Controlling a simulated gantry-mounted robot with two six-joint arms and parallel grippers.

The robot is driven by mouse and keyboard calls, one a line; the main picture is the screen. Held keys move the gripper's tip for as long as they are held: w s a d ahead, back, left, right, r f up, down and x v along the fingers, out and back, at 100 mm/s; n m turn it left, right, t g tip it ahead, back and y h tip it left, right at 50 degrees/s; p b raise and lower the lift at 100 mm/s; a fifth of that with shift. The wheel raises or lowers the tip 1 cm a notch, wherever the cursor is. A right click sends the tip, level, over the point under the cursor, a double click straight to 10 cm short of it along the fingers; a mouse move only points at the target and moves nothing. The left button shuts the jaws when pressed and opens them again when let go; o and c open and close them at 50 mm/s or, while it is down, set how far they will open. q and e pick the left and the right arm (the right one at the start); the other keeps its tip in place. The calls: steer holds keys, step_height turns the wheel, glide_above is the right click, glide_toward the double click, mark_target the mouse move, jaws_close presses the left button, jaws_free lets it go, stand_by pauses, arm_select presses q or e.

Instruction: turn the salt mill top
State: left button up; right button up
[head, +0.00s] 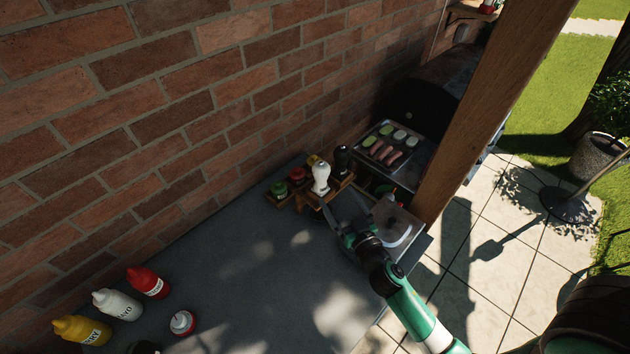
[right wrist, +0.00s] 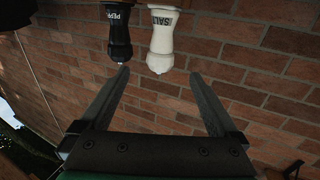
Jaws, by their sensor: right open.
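The white salt mill (head: 320,177) stands upright on a small wooden rack (head: 307,200) near the brick wall. The salt mill also shows in the right wrist view (right wrist: 162,42), upside down in that picture, with its label readable and its knob pointing down. The black pepper mill (head: 342,161) stands beside it, and it shows to its left in the right wrist view (right wrist: 118,35). My right gripper (head: 343,207) is open and empty, close in front of the salt mill. In the right wrist view the salt mill lies between the lines of the two fingers, beyond their tips.
Red and green topped jars (head: 297,175) sit left of the salt mill. A tray of food (head: 388,146) lies behind, by a dark grill. A wooden post (head: 490,110) rises at the right. Sauce bottles (head: 118,304) stand front left. The grey counter's middle (head: 255,265) is clear.

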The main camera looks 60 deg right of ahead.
mark_target(321, 178)
steer(key=x, duration=1.1)
steer(key=shift+w+d+r, duration=0.15)
steer(key=shift+w+d, duration=0.05)
steer(key=shift+w, duration=0.2)
steer(key=c, duration=1.4)
steer(key=m+g+h+b, duration=0.1)
steer(key=g+b, duration=0.1)
steer(key=b, duration=0.2)
steer(key=f+m+g+h+b, duration=0.1)
steer(key=m+g+h+b, duration=0.1)
steer(key=b, duration=0.3)
steer(key=shift+a+h, duration=0.1)
steer(key=shift+h, duration=0.2)
steer(key=shift+r+m+g+b, duration=0.3)
steer(key=shift+m+g, duration=0.1)
steer(key=shift+m, duration=0.1)
steer(key=shift+r+m+g+h+p, duration=0.3)
steer(key=shift+m+g+h+p, duration=0.1)
steer(key=shift+g+h, duration=0.1)
steer(key=shift+m+g+p, duration=0.3)
steer(key=shift+g+p, duration=0.1)
steer(key=shift+f, duration=0.1)
